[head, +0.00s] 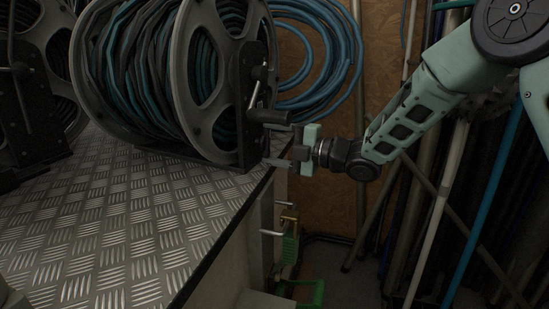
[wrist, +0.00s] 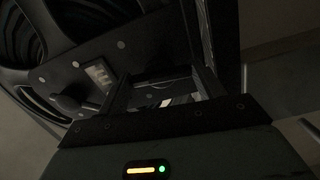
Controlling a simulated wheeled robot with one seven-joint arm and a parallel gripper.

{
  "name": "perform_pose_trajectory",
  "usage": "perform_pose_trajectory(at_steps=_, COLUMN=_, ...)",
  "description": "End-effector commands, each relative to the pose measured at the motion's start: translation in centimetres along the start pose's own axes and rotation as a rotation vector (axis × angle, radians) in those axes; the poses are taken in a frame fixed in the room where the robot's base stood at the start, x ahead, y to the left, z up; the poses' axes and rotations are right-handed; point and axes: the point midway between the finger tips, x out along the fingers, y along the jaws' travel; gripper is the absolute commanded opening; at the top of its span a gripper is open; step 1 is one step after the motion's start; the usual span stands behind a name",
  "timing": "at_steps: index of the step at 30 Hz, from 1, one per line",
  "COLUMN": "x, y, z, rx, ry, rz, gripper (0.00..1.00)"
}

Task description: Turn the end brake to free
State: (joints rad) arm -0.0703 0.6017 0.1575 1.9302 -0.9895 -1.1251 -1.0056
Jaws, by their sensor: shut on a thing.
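The hose reel (head: 190,70) stands upright on the tread-plate bench, wound with dark and teal hose. Its black end stand (head: 250,135) faces my arm and carries a small metal lever (head: 258,75) and a dark cylindrical handle (head: 268,117). My gripper (head: 276,146) is level beside the lower part of this stand, at the bench edge. In the wrist view its fingers (wrist: 163,85) reach to the stand, with a dark bar between their tips. They seem shut on this bar, which I take for the end brake (wrist: 160,75). Its setting cannot be read.
A pale label plate (wrist: 100,75) and a round knob (wrist: 69,103) are close left of the fingers. Another reel stand (head: 30,110) is at the left. Blue hose (head: 335,60) hangs behind. Pipes (head: 440,200) lean at the right. The bench top (head: 120,220) is clear in front.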

Motion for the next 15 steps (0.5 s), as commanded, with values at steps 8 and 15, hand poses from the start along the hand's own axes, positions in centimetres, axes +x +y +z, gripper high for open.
perform_pose_trajectory(at_steps=8, x=-0.06, y=-0.3, z=0.03, rx=-0.106, ry=0.0, rz=-0.003, gripper=0.44)
perform_pose_trajectory(at_steps=15, x=-0.08, y=-0.14, z=0.02, rx=-0.135, ry=0.0, rz=-0.004, gripper=0.44)
